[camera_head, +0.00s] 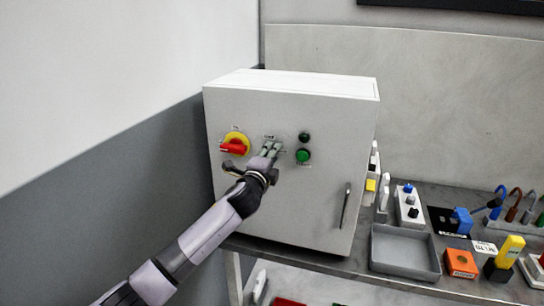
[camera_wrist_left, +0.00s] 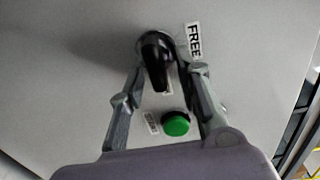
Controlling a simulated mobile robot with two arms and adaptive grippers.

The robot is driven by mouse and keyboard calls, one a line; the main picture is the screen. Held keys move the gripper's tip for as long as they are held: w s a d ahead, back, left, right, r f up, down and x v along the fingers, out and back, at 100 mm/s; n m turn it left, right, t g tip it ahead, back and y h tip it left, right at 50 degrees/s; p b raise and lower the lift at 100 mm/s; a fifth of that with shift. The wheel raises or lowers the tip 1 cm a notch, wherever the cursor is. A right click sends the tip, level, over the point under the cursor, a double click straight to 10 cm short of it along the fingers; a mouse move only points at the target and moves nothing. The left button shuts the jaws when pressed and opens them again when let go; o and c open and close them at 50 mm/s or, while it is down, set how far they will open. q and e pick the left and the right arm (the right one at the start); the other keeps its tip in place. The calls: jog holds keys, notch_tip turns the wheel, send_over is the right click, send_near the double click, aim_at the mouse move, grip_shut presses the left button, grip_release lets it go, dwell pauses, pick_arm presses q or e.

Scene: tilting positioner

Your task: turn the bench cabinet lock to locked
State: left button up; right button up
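The bench cabinet (camera_head: 290,205) is a white box at the back of the bench. In the left wrist view a black lock knob (camera_wrist_left: 155,62) sits on its front face, with a label reading FREE (camera_wrist_left: 194,42) beside it. In the head view my left gripper (camera_head: 270,149) is at the upper middle of the cabinet front and hides the knob. In the left wrist view the left gripper (camera_wrist_left: 161,70) has its fingers apart, one on each side of the knob. A small gap seems to show on both sides; contact is unclear. My right gripper is not in view.
A red rotary switch (camera_head: 233,146) on a yellow plate is left of the gripper. A green button (camera_head: 303,156) and a dark button (camera_head: 304,137) are close on its right. A door handle (camera_head: 345,205) is lower right. A grey tray (camera_head: 405,270) and several small items fill the bench at right.

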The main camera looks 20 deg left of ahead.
pick_arm(q)
jog(key=s, duration=1.2)
jog(key=shift+a, duration=0.2)
